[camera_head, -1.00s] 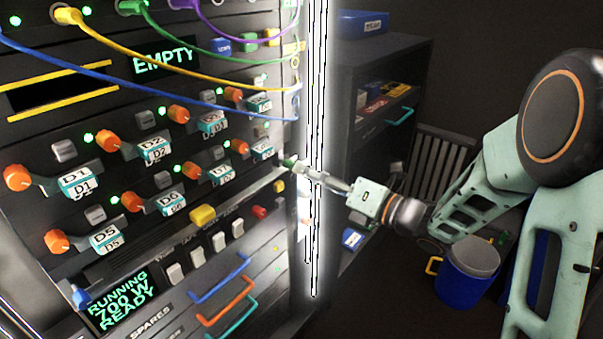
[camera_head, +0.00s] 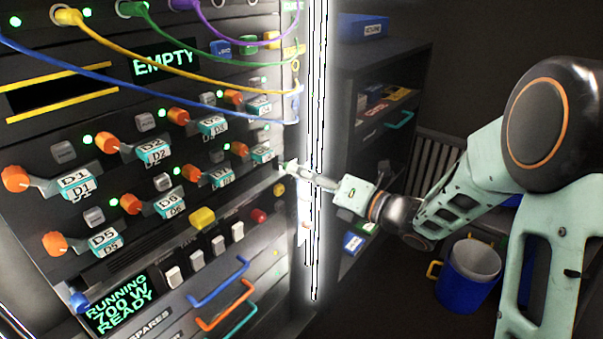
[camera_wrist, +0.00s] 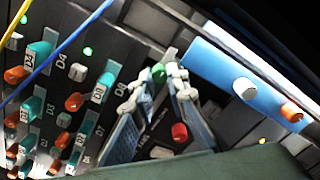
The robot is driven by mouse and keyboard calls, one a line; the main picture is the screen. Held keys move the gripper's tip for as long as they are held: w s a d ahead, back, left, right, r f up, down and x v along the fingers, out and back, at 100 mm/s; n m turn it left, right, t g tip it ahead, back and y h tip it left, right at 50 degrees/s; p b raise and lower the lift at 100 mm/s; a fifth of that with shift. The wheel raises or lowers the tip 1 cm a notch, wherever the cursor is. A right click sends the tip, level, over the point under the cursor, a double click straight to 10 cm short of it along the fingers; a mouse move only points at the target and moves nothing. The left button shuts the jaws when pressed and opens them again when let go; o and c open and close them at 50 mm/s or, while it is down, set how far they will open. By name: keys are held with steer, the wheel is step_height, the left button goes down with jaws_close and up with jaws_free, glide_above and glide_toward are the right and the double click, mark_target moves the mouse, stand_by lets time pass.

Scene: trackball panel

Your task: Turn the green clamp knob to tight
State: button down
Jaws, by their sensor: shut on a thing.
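The green clamp knob (camera_wrist: 159,72) shows between my fingertips in the wrist view, near the D8 label on the dark panel. My gripper (camera_wrist: 162,75) has one finger on each side of the knob and is shut on it. In the head view my gripper (camera_head: 289,167) reaches in from the right to the panel's right edge, just right of the last teal-tagged row. There the fingertips and the glare largely hide the knob. I cannot read any mark of its tightness.
A red button (camera_wrist: 180,132) is close below the fingers in the wrist view. Orange knobs with teal tags (camera_head: 75,183) cover the panel. Coloured cables (camera_head: 150,80) hang across its top. A dark shelf (camera_head: 390,60) and a blue bucket (camera_head: 468,275) stand to the right.

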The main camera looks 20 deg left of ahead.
steer(key=shift+m+p, duration=8.8)
steer(key=shift+m, duration=9.1)
